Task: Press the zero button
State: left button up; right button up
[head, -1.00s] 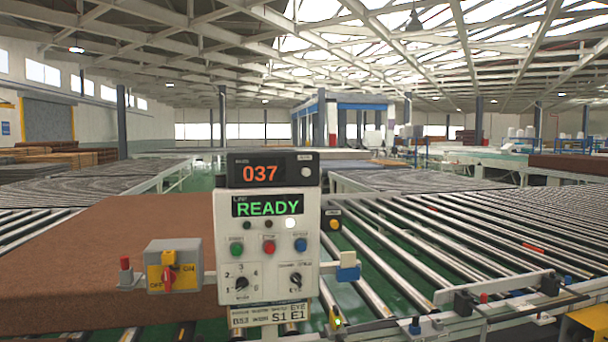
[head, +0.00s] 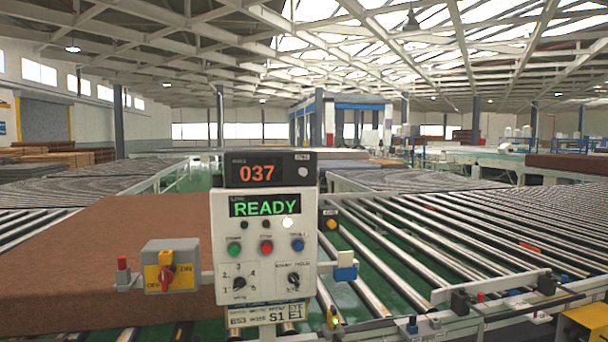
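A white control panel (head: 265,262) stands upright in the middle of the head view. Its black counter box (head: 270,170) on top reads 037 in red, with a small pale round button (head: 303,172) at its right side. The display (head: 265,205) below reads READY in green, with a lit white lamp (head: 288,223) under it. Green (head: 234,249), red (head: 266,247) and blue (head: 298,245) buttons sit in a row above two black rotary knobs. The label by the pale button is too small to read. Neither of my grippers is in view.
A grey-yellow box with a red rotary switch (head: 167,279) is left of the panel. A brown mattress-like slab (head: 110,240) lies behind it at the left. Roller conveyors (head: 430,235) fill the right. A blue-and-white block (head: 345,267) sticks out right of the panel.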

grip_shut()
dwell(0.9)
